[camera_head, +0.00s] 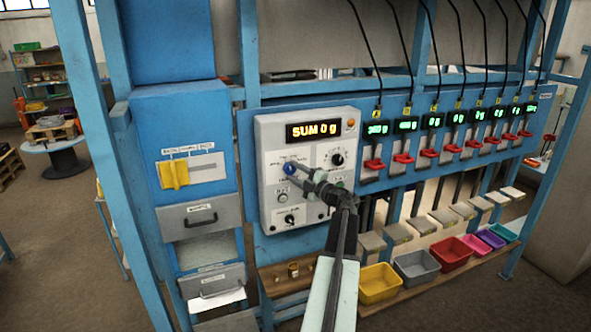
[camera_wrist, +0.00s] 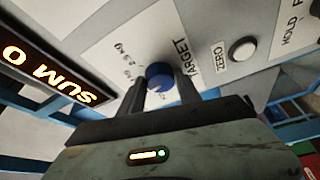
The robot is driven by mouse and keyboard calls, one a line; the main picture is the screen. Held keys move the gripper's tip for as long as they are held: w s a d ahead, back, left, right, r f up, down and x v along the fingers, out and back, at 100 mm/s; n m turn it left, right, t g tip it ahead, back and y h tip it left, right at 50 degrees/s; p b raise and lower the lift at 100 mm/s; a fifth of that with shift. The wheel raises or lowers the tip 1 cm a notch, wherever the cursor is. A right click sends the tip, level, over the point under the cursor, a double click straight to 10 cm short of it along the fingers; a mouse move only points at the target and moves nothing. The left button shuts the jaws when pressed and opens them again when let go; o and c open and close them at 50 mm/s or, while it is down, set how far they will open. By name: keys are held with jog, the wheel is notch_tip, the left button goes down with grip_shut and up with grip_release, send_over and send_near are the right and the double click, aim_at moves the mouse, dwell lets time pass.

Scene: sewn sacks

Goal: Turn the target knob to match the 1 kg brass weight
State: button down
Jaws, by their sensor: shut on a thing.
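The target knob is a round blue knob (camera_head: 290,168) on the grey control panel (camera_head: 268,135); it also shows in the wrist view (camera_wrist: 159,75), beside the word TARGET. My gripper (camera_wrist: 162,90) is shut on the blue knob, one finger on each side of it. Weight marks show near the knob in the wrist view, but I cannot tell which one it points at. The panel's display (camera_head: 313,131) reads SUM 0 g. A small brass-coloured thing (camera_head: 293,268) stands on the wooden shelf below the panel; its marking is too small to read.
A black knob (camera_head: 337,159) and a white button (camera_wrist: 242,50), labelled ZERO, sit near the target knob. Several scale displays with red handles line the right. Yellow (camera_head: 379,284), grey (camera_head: 417,266) and red (camera_head: 450,253) bins stand below. A yellow slider (camera_head: 174,174) is at left.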

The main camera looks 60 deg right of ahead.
jog(key=shift+d+r+n+p, duration=0.1)
jog(key=shift+n+p, duration=0.25)
jog(key=shift+n, duration=0.15)
jog(key=c, duration=0.8)
grip_release()
jog(key=shift+c, duration=0.2)
jog(key=r+v, duration=0.1)
jog(key=v, duration=0.6)
jog(key=shift+s+f+b, duration=0.3)
jog(key=shift+s+f, duration=0.1)
jog(key=shift+s, duration=0.05)
